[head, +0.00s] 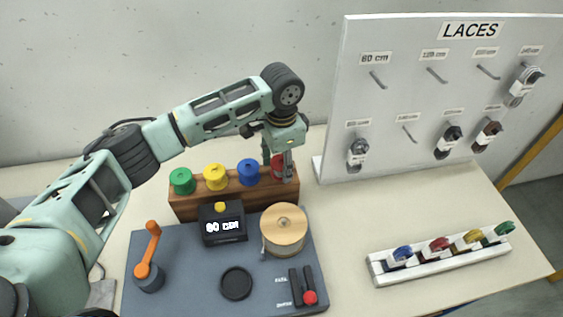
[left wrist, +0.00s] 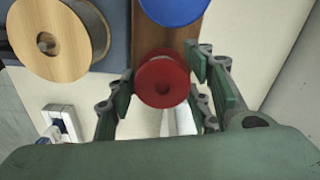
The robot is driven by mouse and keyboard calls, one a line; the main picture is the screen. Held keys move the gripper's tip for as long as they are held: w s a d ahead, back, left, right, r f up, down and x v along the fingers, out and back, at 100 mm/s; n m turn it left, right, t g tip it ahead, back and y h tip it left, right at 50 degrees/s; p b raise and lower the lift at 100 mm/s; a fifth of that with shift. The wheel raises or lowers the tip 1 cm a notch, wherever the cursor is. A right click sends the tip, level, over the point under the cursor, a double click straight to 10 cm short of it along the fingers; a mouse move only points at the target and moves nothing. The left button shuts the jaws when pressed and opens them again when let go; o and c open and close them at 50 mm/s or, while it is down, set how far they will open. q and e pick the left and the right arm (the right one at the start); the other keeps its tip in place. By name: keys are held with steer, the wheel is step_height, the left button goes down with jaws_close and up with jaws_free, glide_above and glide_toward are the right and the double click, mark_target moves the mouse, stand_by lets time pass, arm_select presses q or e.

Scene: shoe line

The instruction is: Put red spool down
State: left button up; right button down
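The red spool (head: 278,166) is at the right end of the wooden rack (head: 190,208), in line with the other spools. My left gripper (head: 279,168) reaches down over it from above. In the left wrist view the red spool (left wrist: 162,82) sits between the fingers of my left gripper (left wrist: 160,88), with a pad close against each side. The gripper looks shut on it. The spool's underside is hidden, so I cannot tell whether it rests fully on the rack. My right gripper is not in view.
Green (head: 182,181), yellow (head: 215,177) and blue (head: 248,172) spools stand on the rack, blue beside red. A big wooden reel (head: 284,230) and a "60 cm" display (head: 222,222) are in front. The LACES board (head: 420,90) rises to the right.

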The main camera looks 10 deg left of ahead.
mark_target(282, 162)
arm_select(q)
steer(key=shift+o, duration=0.9)
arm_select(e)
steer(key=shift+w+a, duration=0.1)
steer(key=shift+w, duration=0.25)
arm_select(q)
steer(key=shift+r, duration=0.1)
step_height(282, 162, up, 12)
steer(key=b, duration=0.3)
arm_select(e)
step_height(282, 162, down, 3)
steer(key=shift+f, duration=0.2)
